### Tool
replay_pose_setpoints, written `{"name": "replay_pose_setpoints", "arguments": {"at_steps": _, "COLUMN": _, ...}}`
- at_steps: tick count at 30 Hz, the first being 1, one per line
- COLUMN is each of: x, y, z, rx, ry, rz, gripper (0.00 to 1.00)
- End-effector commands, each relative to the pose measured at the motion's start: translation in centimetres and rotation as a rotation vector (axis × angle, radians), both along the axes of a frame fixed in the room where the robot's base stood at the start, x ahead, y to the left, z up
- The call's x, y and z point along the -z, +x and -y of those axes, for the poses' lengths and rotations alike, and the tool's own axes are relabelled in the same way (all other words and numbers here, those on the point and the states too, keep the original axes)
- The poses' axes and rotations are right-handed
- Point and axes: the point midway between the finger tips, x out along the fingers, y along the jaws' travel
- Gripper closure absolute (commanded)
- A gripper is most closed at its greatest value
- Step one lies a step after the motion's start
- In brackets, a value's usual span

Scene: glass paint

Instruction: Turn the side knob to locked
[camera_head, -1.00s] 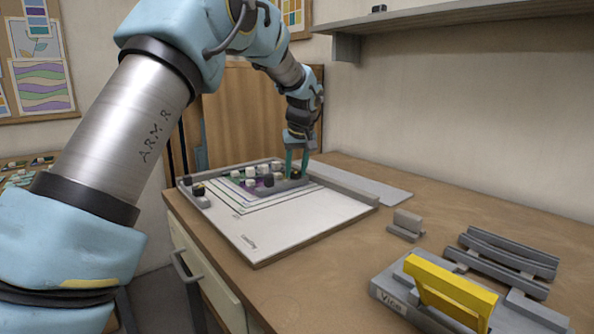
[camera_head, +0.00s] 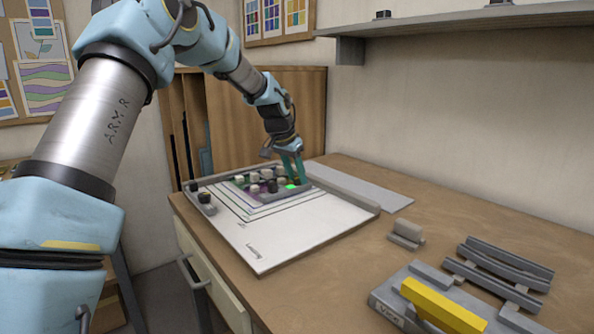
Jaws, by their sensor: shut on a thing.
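The work board (camera_head: 320,228) lies on the bench with a grey raised frame at its far end. Inside the frame are several small white and dark pieces and some purple. My gripper (camera_head: 296,181) reaches down to the right end of this frame, its two teal fingers closed on a small knob, mostly hidden between the fingertips. A bright green patch (camera_head: 291,186) shows at the fingertips. Two dark knobs (camera_head: 205,197) stand on the grey rail at the board's left side. Any lock marking is too small to read.
A grey vice (camera_head: 385,296) with a yellow bar (camera_head: 442,306) stands at the front right, near curved grey rails (camera_head: 505,265). A small grey block (camera_head: 407,232) sits right of the board. A shelf (camera_head: 450,25) hangs above.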

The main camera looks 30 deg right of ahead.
Motion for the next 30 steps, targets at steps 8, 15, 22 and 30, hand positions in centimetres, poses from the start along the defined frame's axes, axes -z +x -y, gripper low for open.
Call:
{"name": "replay_pose_setpoints", "arguments": {"at_steps": 8, "x": -0.13, "y": 0.19, "z": -0.05, "rx": 0.132, "ry": 0.000, "rz": 0.000, "gripper": 1.00}}
{"name": "replay_pose_setpoints", "arguments": {"at_steps": 15, "x": -0.07, "y": 0.25, "z": -0.05, "rx": 0.177, "ry": -0.001, "rz": 0.001, "gripper": 1.00}}
{"name": "replay_pose_setpoints", "arguments": {"at_steps": 22, "x": -0.04, "y": 0.24, "z": -0.03, "rx": 0.184, "ry": 0.000, "rz": 0.002, "gripper": 1.00}}
{"name": "replay_pose_setpoints", "arguments": {"at_steps": 30, "x": -0.04, "y": 0.24, "z": -0.04, "rx": 0.183, "ry": 0.000, "rz": 0.002, "gripper": 0.50}}
